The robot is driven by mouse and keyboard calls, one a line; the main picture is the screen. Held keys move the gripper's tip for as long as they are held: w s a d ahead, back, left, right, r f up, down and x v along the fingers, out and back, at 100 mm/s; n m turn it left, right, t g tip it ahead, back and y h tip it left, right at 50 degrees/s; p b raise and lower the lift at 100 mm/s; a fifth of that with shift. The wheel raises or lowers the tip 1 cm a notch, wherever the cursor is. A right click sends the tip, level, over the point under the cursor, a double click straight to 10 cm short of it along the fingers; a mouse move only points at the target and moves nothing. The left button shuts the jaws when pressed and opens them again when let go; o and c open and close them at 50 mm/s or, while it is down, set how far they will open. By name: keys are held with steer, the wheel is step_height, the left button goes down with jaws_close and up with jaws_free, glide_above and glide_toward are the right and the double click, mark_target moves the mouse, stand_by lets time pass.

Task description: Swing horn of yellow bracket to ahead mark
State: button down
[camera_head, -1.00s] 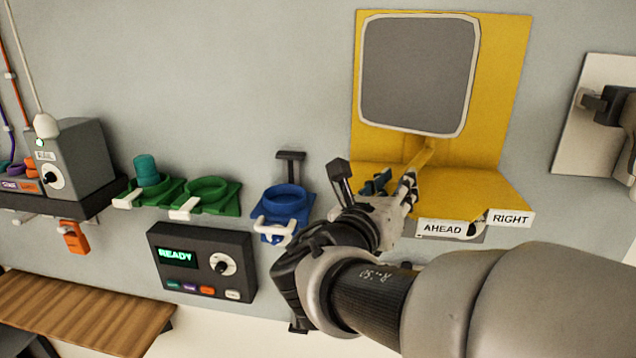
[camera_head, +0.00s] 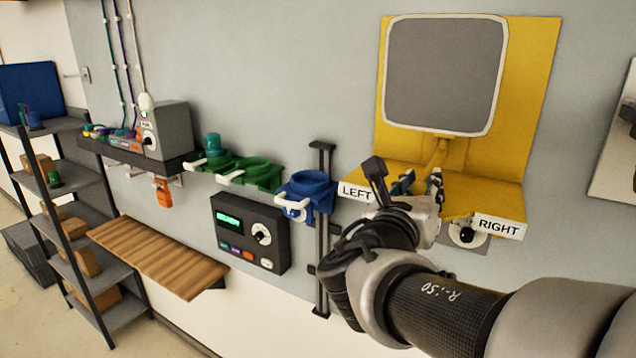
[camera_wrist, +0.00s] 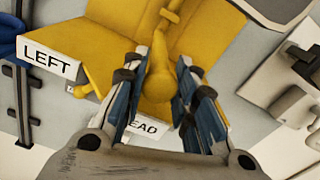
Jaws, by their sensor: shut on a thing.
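The yellow bracket (camera_head: 520,110) is on the wall, with a grey square panel in a pale rim (camera_head: 443,72) above its ledge. A yellow stem (camera_head: 441,150) runs down from the panel. My gripper (camera_head: 421,184) is at the ledge's front. In the wrist view its blue-padded fingers (camera_wrist: 168,85) are shut around a yellow round-ended horn part (camera_wrist: 187,78). The AHEAD label (camera_wrist: 144,129) shows partly between and below the fingers; my gripper hides it in the head view. The LEFT label (camera_head: 355,192) and RIGHT label (camera_head: 498,228) flank my gripper.
A blue holder (camera_head: 311,186) on a dark rail is left of the bracket. A black READY panel (camera_head: 250,233), green holders (camera_head: 262,174) and a wooden shelf (camera_head: 160,258) are farther left. A black knob (camera_head: 466,235) sits under the ledge.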

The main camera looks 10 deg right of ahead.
steer(key=shift+a, duration=0.1)
steer(key=c, duration=1.3)
jaws_free()
steer(key=v, duration=1.2)
